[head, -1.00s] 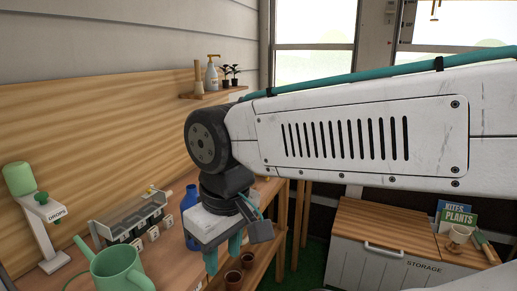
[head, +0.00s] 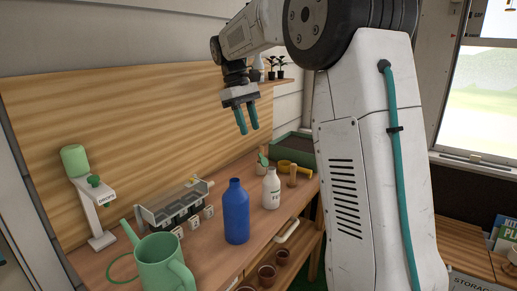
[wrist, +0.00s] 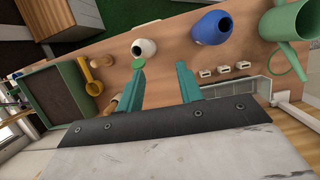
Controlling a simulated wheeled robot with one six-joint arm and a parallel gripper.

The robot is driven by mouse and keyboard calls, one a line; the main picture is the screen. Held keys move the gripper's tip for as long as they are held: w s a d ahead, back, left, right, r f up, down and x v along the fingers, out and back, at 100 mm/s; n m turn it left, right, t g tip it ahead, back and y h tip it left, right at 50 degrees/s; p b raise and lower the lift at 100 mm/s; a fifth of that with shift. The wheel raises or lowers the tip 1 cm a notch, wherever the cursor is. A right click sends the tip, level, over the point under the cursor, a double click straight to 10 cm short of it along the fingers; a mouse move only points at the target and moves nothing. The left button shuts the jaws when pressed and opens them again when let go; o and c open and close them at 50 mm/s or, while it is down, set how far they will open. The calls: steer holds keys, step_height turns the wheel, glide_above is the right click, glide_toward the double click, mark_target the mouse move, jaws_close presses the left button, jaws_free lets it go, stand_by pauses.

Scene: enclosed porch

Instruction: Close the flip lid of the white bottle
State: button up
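The white bottle (head: 271,190) stands upright on the wooden bench, right of a blue bottle (head: 236,212). In the wrist view the white bottle (wrist: 147,48) is seen from above, beyond my gripper (wrist: 160,67). A green patch there lies close to one fingertip, and the blue bottle (wrist: 211,28) is to the right.
A green watering can (head: 163,262), a rack (head: 170,211) and a drops dispenser (head: 97,215) stand at left. A yellow scoop (head: 293,170), wooden pieces and a green tray (head: 292,147) lie behind the bottle. Pots sit on the lower shelf.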

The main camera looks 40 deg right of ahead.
steer(key=g, duration=0.1)
glide_toward(263, 160)
steer(key=shift+n, duration=0.3)
steer(key=x, duration=0.4)
steer(key=w+x, duration=0.1)
steer(key=shift+s+d+f, duration=0.2)
steer(key=shift+f, duration=0.3)
steer(key=shift+c, duration=0.3)
jaws_close()
